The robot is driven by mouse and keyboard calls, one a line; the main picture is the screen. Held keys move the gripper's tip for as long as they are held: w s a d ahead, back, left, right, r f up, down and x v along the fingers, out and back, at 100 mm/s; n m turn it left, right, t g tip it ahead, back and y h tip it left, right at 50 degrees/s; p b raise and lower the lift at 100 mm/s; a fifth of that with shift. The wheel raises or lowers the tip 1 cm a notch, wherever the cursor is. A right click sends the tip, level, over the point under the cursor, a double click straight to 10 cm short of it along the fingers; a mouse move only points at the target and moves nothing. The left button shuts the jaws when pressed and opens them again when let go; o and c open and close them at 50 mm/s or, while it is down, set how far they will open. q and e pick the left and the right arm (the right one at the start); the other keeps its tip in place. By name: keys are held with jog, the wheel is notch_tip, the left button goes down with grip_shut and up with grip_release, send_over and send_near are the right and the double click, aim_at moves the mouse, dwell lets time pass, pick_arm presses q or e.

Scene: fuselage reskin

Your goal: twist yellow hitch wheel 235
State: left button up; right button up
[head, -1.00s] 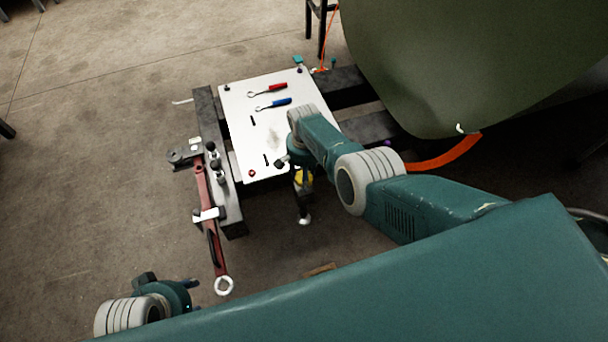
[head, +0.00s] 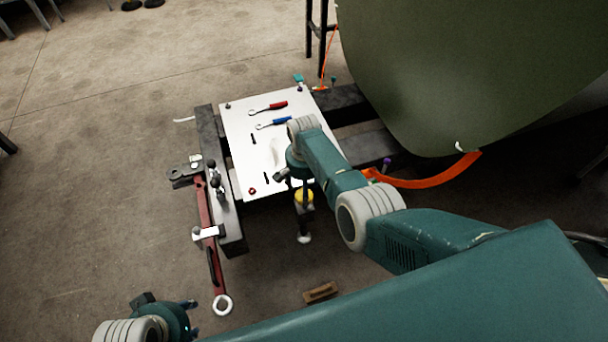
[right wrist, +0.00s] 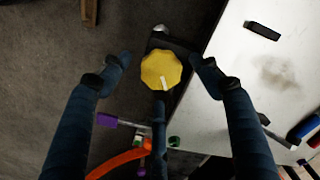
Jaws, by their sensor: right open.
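The yellow hitch wheel (head: 305,197) is a small faceted knob on a dark post at the near edge of the white panel. In the right wrist view the yellow wheel (right wrist: 161,70) shows from above with a pale mark on its face. My right gripper (right wrist: 164,68) is open, with one finger on each side of the wheel and gaps to it. In the head view my right gripper is partly hidden by its own arm, just above the wheel. My left gripper (head: 192,318) is at the lower left, empty, its fingers apart, far from the wheel.
The white panel (head: 240,140) carries red and blue wrenches. A dark red tow bar (head: 207,235) with a ring end lies left of it. A green fuselage shell (head: 450,70) and orange strap (head: 430,181) are at right. A brown block (head: 320,292) lies on the floor.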

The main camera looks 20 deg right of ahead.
notch_tip(320, 180, up, 9)
jog(key=shift+s, duration=0.15)
dwell(0.6)
